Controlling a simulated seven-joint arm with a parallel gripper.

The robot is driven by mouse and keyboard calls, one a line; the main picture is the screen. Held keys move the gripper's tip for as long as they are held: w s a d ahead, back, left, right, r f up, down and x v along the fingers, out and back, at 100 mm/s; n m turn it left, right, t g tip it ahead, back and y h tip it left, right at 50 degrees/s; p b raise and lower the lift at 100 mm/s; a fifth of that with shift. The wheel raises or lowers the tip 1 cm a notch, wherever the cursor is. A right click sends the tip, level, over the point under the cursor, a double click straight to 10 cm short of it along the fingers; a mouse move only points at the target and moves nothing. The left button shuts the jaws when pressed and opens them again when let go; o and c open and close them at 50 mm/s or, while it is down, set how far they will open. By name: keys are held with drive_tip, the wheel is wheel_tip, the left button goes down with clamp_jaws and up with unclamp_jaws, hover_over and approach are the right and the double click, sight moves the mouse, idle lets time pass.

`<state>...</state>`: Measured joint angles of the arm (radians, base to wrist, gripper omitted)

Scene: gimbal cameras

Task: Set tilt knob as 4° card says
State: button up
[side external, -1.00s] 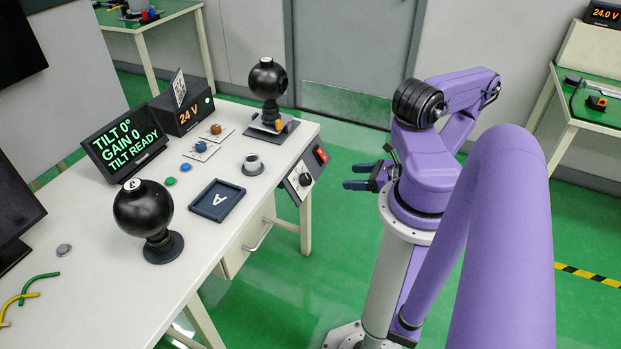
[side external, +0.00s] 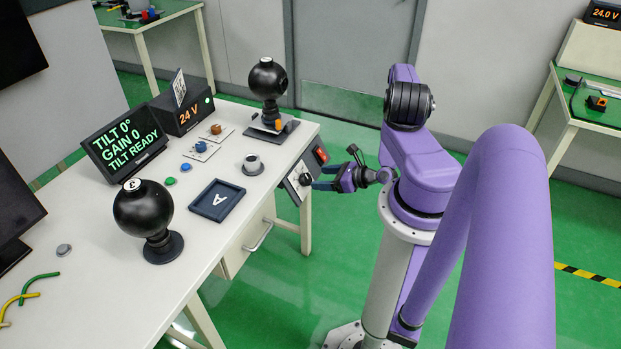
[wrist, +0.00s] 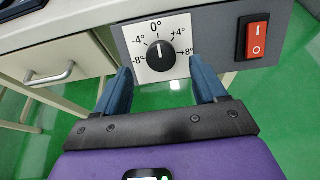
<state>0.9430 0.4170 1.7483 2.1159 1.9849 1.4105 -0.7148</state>
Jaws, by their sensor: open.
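The tilt knob (wrist: 160,56) is a black round knob on a white dial plate marked -8°, -4°, 0°, +4°, +8°. Its white pointer line is at about 0°. In the side view the knob (side external: 305,179) sits on the grey panel at the bench's front edge. My gripper (wrist: 160,68) is open and empty, facing the knob. Its blue fingertips lie left and right of the knob, apart from it. In the side view my gripper (side external: 317,178) is close to the panel. The display (side external: 125,142) reads TILT 0°, GAIN 0, TILT READY. No card reading 4° is legible.
A red rocker switch (wrist: 257,37) is right of the dial. A drawer handle (wrist: 50,75) is at the left. On the bench (side external: 205,225) stand two black ball heads (side external: 143,208) (side external: 267,79), a tray marked A (side external: 217,201) and a 24 V box (side external: 182,108).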

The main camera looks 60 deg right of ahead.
sight(307, 178)
drive_tip(key=shift+x, duration=2.7)
drive_tip(key=shift+c, duration=0.3)
drive_tip(key=c, duration=1)
